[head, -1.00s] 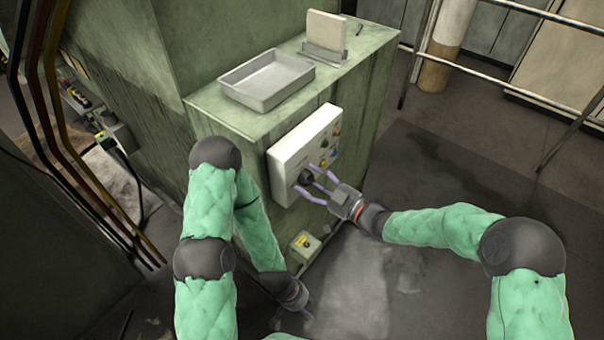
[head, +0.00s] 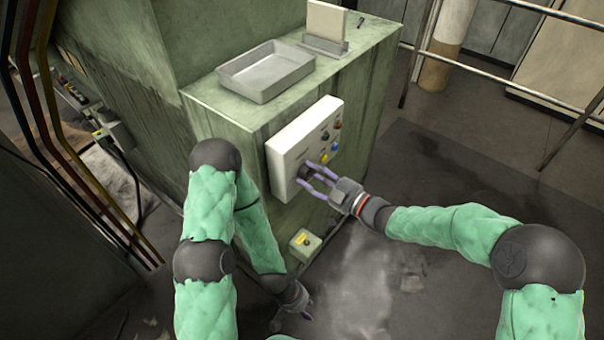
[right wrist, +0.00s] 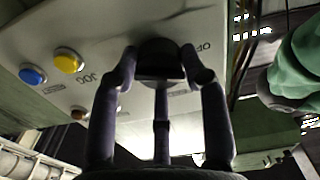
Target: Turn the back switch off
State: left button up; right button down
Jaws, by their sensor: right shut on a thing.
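The white control panel (head: 287,156) is on the side of the green machine, with coloured buttons on its right part. A dark rotary switch (head: 304,172) is at its lower left. My right gripper (head: 318,180) is at this switch, its purple fingers on either side of the knob. In the right wrist view the fingers are shut around the dark knob (right wrist: 160,58), and letters reading "OF" show to its right. The knob's exact angle is hard to tell. My left gripper (head: 298,300) hangs low beside the machine, too small and dark to read.
A small box with a yellow button (head: 304,243) is low on the machine below the panel. A grey tray (head: 266,75) sits on the machine top. A metal railing (head: 500,80) stands at the right. The floor between is clear.

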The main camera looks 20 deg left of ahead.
jog(key=shift+n+b, duration=2.3)
jog(key=shift+b, duration=0.55)
jog(key=c, duration=0.7)
grip_release()
